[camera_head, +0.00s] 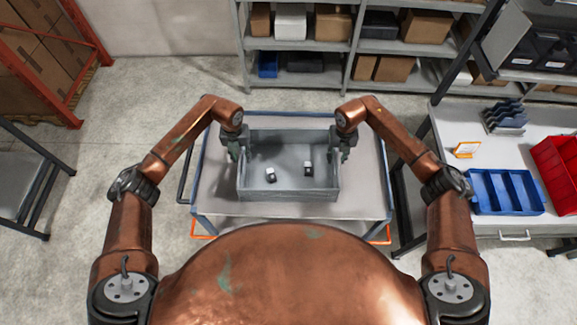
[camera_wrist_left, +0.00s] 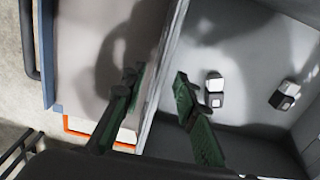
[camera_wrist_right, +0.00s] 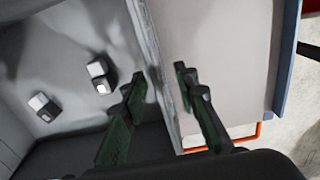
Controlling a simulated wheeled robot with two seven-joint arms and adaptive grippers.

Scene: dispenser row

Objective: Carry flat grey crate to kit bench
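The flat grey crate (camera_head: 288,196) stands on a wheeled cart (camera_head: 360,190) in the middle of the head view. Two small black-and-white items, one at left (camera_head: 271,175) and one at right (camera_head: 308,168), lie inside it. My left gripper (camera_head: 235,152) is at the crate's left wall. In the left wrist view its fingers (camera_wrist_left: 154,88) are apart, one on each side of the wall rim. My right gripper (camera_head: 345,150) is at the right wall. In the right wrist view its fingers (camera_wrist_right: 160,80) are likewise apart on both sides of the rim. Neither visibly clamps the wall.
A white-topped bench (camera_head: 465,125) at right holds a blue divided bin (camera_head: 505,192), a red bin (camera_head: 560,165), a dark rack (camera_head: 504,116) and an orange-framed sign (camera_head: 466,150). Shelving (camera_head: 345,45) stands behind the cart. A grey table (camera_head: 18,170) is at far left. Floor is clear left of the cart.

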